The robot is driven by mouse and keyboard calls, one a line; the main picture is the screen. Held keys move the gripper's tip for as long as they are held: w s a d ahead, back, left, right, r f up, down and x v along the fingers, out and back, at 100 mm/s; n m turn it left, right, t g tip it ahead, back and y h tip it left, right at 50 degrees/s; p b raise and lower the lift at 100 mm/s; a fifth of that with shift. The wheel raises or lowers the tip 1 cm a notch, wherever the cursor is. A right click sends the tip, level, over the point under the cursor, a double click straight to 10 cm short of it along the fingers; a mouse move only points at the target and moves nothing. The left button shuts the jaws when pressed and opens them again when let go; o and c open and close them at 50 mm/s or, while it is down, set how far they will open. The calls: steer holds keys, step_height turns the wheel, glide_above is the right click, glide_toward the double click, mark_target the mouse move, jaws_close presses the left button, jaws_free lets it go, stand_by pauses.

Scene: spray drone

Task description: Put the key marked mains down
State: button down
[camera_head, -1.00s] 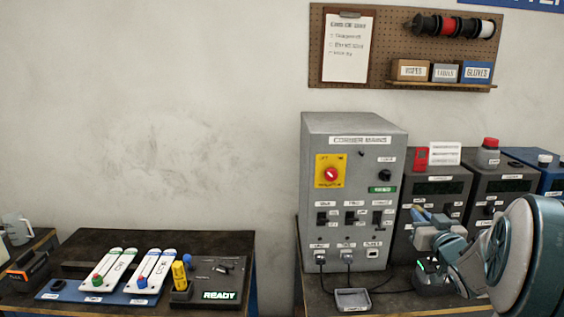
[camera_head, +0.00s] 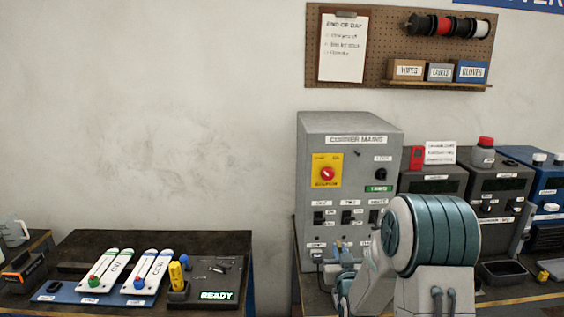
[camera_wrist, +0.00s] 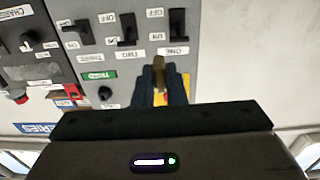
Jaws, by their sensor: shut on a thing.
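My gripper (camera_head: 343,252) is in front of the lower part of the grey mains cabinet (camera_head: 349,126). In the wrist view my gripper (camera_wrist: 160,72) is shut on a small brass-coloured key (camera_wrist: 159,62), its dark fingers either side of it. The key is held up close to the cabinet front, near the labels and black switches. Any mark on the key is too small to read. The cabinet carries a red rotary knob (camera_head: 327,174) on a yellow plate. My arm hides the bench top just before the cabinet.
Dark grey units (camera_head: 495,190) and a blue unit (camera_head: 546,200) stand right of the cabinet. An open dark tray (camera_head: 502,272) lies before them. On the left table (camera_head: 95,243) are white battery-like packs (camera_head: 150,270) and a READY panel (camera_head: 217,296). A gap separates the tables.

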steer(key=s+f, duration=0.3)
steer(key=f, duration=0.4)
steer(key=s+f, duration=0.4)
steer(key=f, duration=0.3)
steer(key=s, duration=0.1)
steer(key=s+r, duration=0.1)
steer(key=s, duration=0.1)
steer(key=s+a, duration=0.1)
steer(key=shift+s+r, duration=0.3)
